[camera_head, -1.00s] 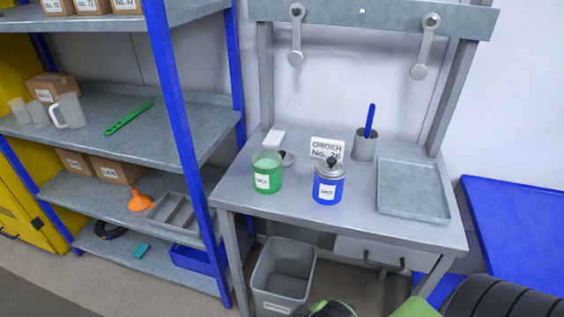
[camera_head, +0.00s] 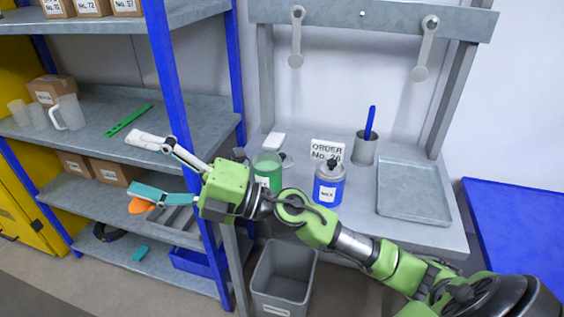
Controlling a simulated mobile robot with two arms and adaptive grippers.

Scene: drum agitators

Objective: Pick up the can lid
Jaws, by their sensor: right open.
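The loose can lid (camera_head: 288,161), a grey disc, lies on the bench behind the green can (camera_head: 267,171) and is partly hidden by it. The green can is open on top, and my right arm's green wrist covers part of its left side. A blue can (camera_head: 329,187) with a grey lid and black knob on it stands to its right. My right gripper (camera_head: 140,165) is open and empty, its fingers pointing left in front of the shelf rack, well left of the lid. My left gripper is not in view.
The bench (camera_head: 398,231) also holds an order card (camera_head: 327,150), a cup with a blue tool (camera_head: 365,147) and a grey tray (camera_head: 412,190). The rack's blue post (camera_head: 170,75) stands close to my right gripper. A grey bin (camera_head: 282,280) is below.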

